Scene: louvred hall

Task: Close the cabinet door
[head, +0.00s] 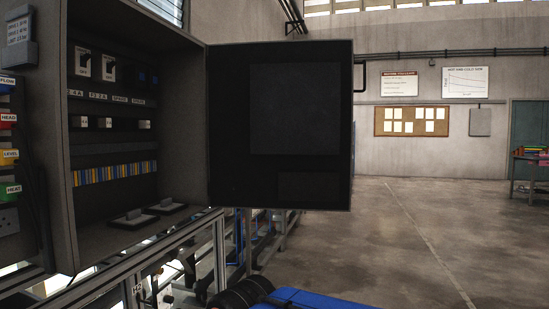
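The grey cabinet (190,110) stands at the left in the head view. Its door (228,125) is wide open, swung out to the right from the cabinet's right edge, with its dark inner face and a raised panel (295,110) towards me. A black bar handle (364,76) sticks out past the door's free edge, near the top. Inside the cabinet are rows of breakers, labels and coloured terminals (115,174). My gripper is not in view. The door's outer face is hidden.
A metal rail frame (130,275) runs below the cabinet. Coloured tags (10,157) hang at the far left. The concrete floor (430,240) right of the door is open. A corkboard (411,121) is on the back wall, and a workbench (530,165) stands far right.

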